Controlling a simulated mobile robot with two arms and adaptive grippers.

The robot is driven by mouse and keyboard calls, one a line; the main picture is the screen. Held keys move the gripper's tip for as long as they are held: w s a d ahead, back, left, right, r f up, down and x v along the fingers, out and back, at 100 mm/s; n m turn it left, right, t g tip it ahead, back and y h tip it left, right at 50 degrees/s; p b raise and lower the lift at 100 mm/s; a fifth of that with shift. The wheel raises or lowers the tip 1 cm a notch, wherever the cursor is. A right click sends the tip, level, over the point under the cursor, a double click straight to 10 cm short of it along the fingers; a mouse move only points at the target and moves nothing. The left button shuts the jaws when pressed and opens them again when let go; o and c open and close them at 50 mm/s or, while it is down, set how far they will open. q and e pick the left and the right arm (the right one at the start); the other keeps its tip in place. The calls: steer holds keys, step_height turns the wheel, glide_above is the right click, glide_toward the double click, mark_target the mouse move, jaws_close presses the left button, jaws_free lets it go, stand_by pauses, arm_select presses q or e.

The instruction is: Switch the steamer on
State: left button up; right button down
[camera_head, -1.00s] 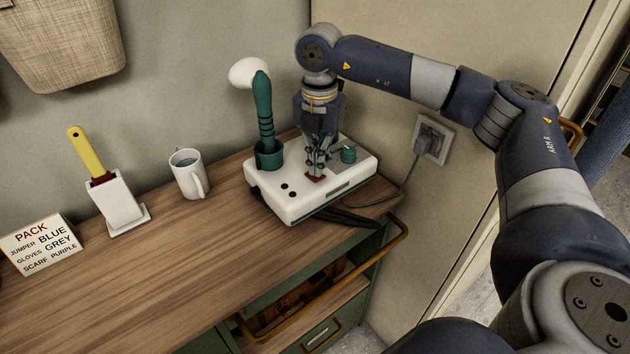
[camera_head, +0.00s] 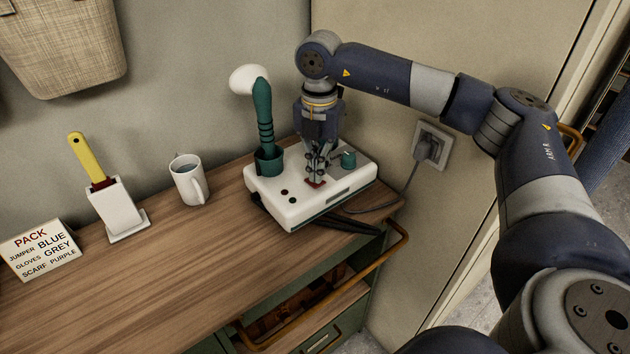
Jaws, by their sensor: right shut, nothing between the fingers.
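The steamer is a white base unit (camera_head: 325,204) on the wooden bench top, with a green handset with a white head (camera_head: 262,110) upright in a green holder on it. A small red rocker switch (camera_head: 317,184) is on the top face of the base. My right gripper (camera_head: 316,178) points down with its shut, empty fingertips at this switch, seemingly touching it and partly hiding it. A green knob (camera_head: 348,159) stands right of the gripper. My left gripper is out of view.
A grey cable runs from the steamer to a wall plug (camera_head: 428,145). A white mug (camera_head: 188,180), a yellow-handled tool (camera_head: 88,158) in a white stand and a PACK sign (camera_head: 42,247) stand to the left. A drawer with a brass rail (camera_head: 330,292) is open below.

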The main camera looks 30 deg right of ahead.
steer(key=shift+s+f+b, duration=0.1)
steer(key=shift+f+b, duration=0.85)
steer(key=shift+f, duration=0.5)
stand_by(0.9)
steer(key=shift+r+p, duration=0.65)
steer(key=shift+r, duration=0.1)
steer(key=shift+r+p, duration=1.95)
steer(key=shift+r, duration=0.9)
steer(key=shift+f, duration=0.1)
